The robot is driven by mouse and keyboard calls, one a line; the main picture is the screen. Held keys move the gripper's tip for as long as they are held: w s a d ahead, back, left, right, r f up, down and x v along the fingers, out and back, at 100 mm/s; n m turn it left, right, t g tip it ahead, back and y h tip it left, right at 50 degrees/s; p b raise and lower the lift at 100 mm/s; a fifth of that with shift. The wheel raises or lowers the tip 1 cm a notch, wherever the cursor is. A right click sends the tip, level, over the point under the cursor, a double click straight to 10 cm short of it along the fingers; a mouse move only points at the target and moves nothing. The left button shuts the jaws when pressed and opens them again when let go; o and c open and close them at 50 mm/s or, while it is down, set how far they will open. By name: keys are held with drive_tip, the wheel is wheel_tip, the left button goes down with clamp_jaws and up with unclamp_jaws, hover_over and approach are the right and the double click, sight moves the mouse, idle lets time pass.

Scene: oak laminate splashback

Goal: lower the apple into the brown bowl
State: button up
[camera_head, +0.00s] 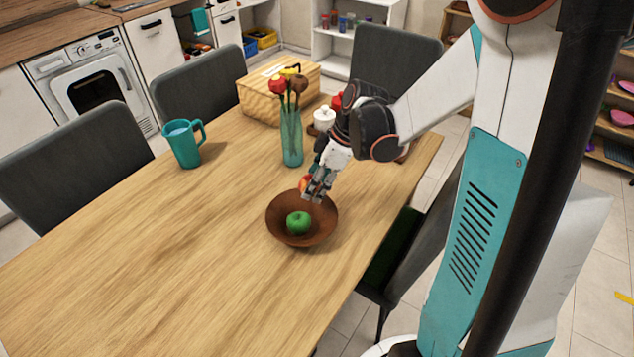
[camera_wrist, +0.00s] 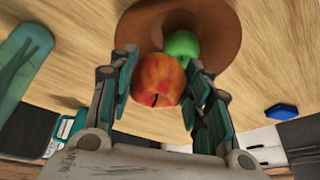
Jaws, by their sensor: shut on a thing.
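The brown bowl (camera_head: 321,232) stands upright on the wooden table, and it fills the top of the wrist view (camera_wrist: 225,25). A green apple-like fruit (camera_head: 298,222) lies in it and also shows in the wrist view (camera_wrist: 181,43). My gripper (camera_head: 314,192) is at the bowl's far rim, pointing down. It is shut on a red-orange apple (camera_wrist: 158,80), which sits between both fingers in the wrist view. In the head view only a sliver of this apple (camera_head: 304,184) shows. The exact gap between apple and bowl is unclear.
A teal glass vase with flowers (camera_head: 291,138) stands close behind the bowl. A white-lidded container (camera_head: 324,118) and a wooden box (camera_head: 262,97) are farther back. A teal mug (camera_head: 183,145) stands at left. The table's front left is clear.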

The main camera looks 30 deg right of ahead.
drive_tip(key=shift+w+a, duration=0.1)
drive_tip(key=shift+a, duration=0.1)
drive_tip(key=shift+f, duration=0.1)
idle(0.4)
drive_tip(key=shift+f+b, duration=1.05)
drive_tip(key=shift+f, duration=1.3)
drive_tip(key=shift+f, duration=0.1)
drive_tip(key=o, duration=1.2)
